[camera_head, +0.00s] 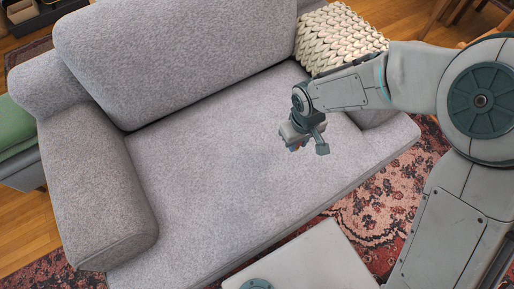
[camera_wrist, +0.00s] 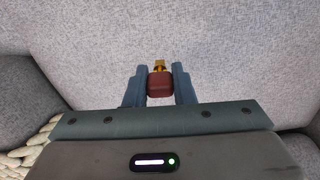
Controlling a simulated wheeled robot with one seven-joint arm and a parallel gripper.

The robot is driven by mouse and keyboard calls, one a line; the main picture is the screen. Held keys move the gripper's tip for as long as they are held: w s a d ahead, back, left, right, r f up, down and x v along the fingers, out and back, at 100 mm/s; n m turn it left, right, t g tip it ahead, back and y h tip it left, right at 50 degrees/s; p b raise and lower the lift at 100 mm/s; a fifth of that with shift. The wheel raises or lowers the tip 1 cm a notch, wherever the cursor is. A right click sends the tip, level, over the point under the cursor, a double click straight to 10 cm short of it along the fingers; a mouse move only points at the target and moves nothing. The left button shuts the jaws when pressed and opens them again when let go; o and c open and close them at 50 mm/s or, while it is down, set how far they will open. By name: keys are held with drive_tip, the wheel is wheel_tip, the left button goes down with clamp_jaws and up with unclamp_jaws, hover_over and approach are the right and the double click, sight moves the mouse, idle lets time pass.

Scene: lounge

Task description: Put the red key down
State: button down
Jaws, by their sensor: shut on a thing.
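The red key (camera_wrist: 160,86) has a dark red head and a yellow-gold shaft that points away from my gripper. My gripper (camera_wrist: 160,81) is shut on its red head, one finger on each side. In the head view my gripper (camera_head: 297,146) hangs over the right half of the grey sofa's seat (camera_head: 215,150). Only a tiny part of the key may show there, so its shape cannot be made out. The wrist view shows the grey sofa fabric beyond the key. I cannot tell the exact gap between key and seat.
The seat is bare and broad to the left of my gripper. The sofa has a backrest (camera_head: 180,50) behind and a left armrest (camera_head: 95,190). A cream knitted cushion (camera_head: 338,38) lies at the back right. A patterned red rug (camera_head: 375,205) covers the floor in front.

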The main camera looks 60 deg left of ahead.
drive_tip(key=s+a+f+n+b, duration=0.1)
drive_tip(key=s+a+f, duration=0.1)
drive_tip(key=s, duration=0.3)
drive_tip(key=b, duration=0.2)
hover_over(244, 164)
wheel_tip(244, 164, down, 6)
drive_tip(key=shift+a+f, duration=0.15)
drive_tip(key=shift+f+b, duration=0.3)
drive_tip(key=shift+f, duration=1.55)
drive_tip(key=shift+f, duration=0.25)
drive_tip(key=c, duration=1.2)
unclamp_jaws()
drive_tip(key=shift+r, duration=0.1)
